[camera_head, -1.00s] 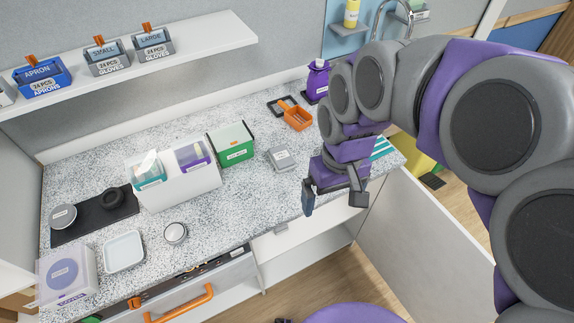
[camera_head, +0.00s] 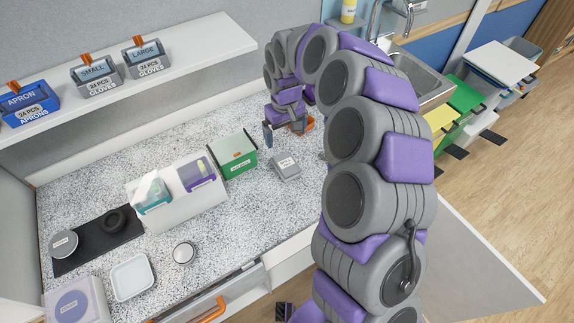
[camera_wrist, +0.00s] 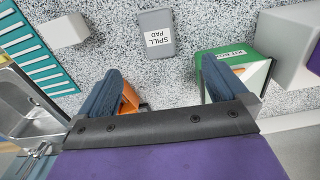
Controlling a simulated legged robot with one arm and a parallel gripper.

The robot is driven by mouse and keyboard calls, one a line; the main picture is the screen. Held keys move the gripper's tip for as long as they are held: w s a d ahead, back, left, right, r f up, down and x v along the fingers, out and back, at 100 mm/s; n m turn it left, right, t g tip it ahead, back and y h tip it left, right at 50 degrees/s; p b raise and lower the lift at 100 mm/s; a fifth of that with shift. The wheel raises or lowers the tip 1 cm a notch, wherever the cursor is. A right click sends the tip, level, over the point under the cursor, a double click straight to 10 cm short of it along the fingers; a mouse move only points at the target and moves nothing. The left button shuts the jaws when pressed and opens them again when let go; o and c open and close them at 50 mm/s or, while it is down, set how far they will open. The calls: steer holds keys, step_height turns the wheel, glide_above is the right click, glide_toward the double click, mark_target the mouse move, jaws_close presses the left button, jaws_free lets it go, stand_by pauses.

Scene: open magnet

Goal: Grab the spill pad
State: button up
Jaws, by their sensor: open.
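The spill pad (camera_head: 286,166) is a small flat grey box with a white label, lying on the speckled counter right of the green box. In the wrist view the spill pad (camera_wrist: 157,45) lies at the top centre, its "SPILL PAD" label upside down. My gripper (camera_head: 283,138) is above the counter, behind the spill pad in the head view. In the wrist view my gripper (camera_wrist: 161,68) has its two blue-grey fingers wide apart with nothing between them. The spill pad is ahead of the fingertips, not touched.
The green box (camera_head: 238,158) stands left of the spill pad, beside a white holder (camera_head: 180,203). An orange container (camera_wrist: 130,100) is partly hidden by my left finger in the wrist view. A sink (camera_wrist: 25,105) is at left there. Counter around the spill pad is clear.

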steer(key=f, duration=0.4)
steer(key=a+f+b, duration=0.1)
steer(key=f, duration=0.1)
glide_above(286, 163)
steer(key=f, duration=0.4)
steer(key=shift+s+d+f+b, duration=0.25)
steer(key=shift+s+d+b, duration=0.05)
steer(key=shift+s+d, duration=0.1)
steer(key=shift+w+a+f, duration=0.1)
steer(key=shift+a+f, duration=0.35)
steer(key=shift+f, duration=0.2)
steer(key=f, duration=0.2)
steer(key=f+b, duration=0.1)
steer(key=f, duration=0.1)
steer(key=shift+w+f, duration=0.1)
steer(key=shift+w, duration=0.3)
steer(key=shift+d+f, duration=0.1)
steer(key=shift+d, duration=0.2)
steer(key=shift+a, duration=0.4)
steer(key=c, duration=0.8)
steer(key=shift+d, duration=0.25)
steer(key=c, duration=0.3)
